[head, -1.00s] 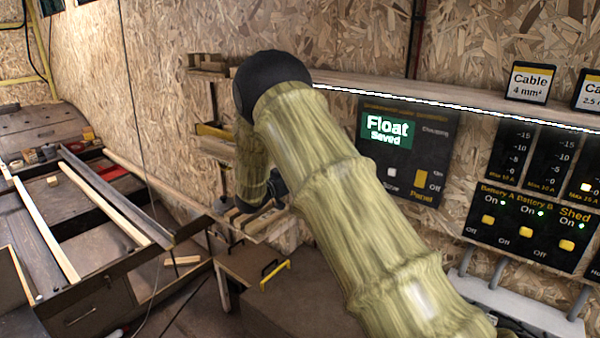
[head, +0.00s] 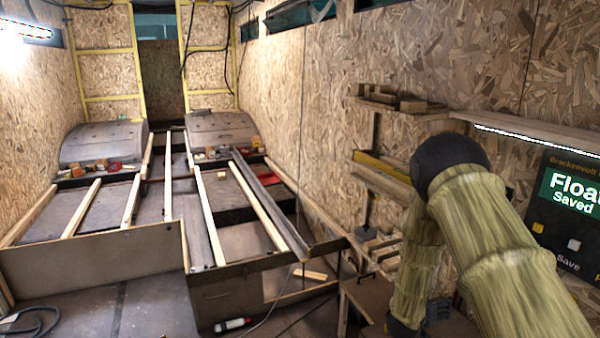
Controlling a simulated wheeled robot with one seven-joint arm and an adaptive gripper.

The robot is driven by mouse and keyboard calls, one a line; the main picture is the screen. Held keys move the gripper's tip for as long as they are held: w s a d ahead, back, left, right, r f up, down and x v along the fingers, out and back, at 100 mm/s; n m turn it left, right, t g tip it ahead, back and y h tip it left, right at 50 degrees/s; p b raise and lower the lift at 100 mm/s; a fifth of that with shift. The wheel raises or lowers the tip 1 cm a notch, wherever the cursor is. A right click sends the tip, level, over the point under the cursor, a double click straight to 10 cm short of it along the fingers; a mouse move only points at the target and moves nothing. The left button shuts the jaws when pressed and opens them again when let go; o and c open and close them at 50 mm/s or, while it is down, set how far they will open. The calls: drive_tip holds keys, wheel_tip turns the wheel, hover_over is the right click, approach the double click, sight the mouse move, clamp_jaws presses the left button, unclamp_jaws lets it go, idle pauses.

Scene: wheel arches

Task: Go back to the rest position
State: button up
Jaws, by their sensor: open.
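My arm (head: 500,250), with a wood-like greenish cover and a black joint at its bend, is folded in the lower right of the head view. Partly behind the arm at the right edge is a dark wall panel (head: 540,210). Its green screen (head: 572,192) reads "Float Saved", with a "Save" button below.
A wooden bench frame (head: 230,285) with slats stands left of my arm. Two grey wheel arches (head: 103,143) (head: 222,132) lie behind it. Small wall shelves (head: 385,180) are close left of my arm. A bottle (head: 232,324) and a dark hose (head: 35,322) lie on the floor.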

drive_tip(key=s+a+f+n+g+y, duration=0.25)
drive_tip(key=s+a+f, duration=0.25)
drive_tip(key=s+f, duration=0.5)
drive_tip(key=s+a+f+n+g+y, duration=0.1)
drive_tip(key=s+a+f+y, duration=0.3)
drive_tip(key=s+f, duration=0.6)
drive_tip(key=s+a+n+g+y, duration=0.1)
drive_tip(key=s+a, duration=0.4)
drive_tip(key=s, duration=1)
drive_tip(key=s+a+n+g+y, duration=0.1)
drive_tip(key=s+a+g+y, duration=0.2)
drive_tip(key=s, duration=1.3)
drive_tip(key=shift+s+a+f+g, duration=0.2)
drive_tip(key=shift+a+f+g, duration=0.15)
drive_tip(key=shift+a+g, duration=0.75)
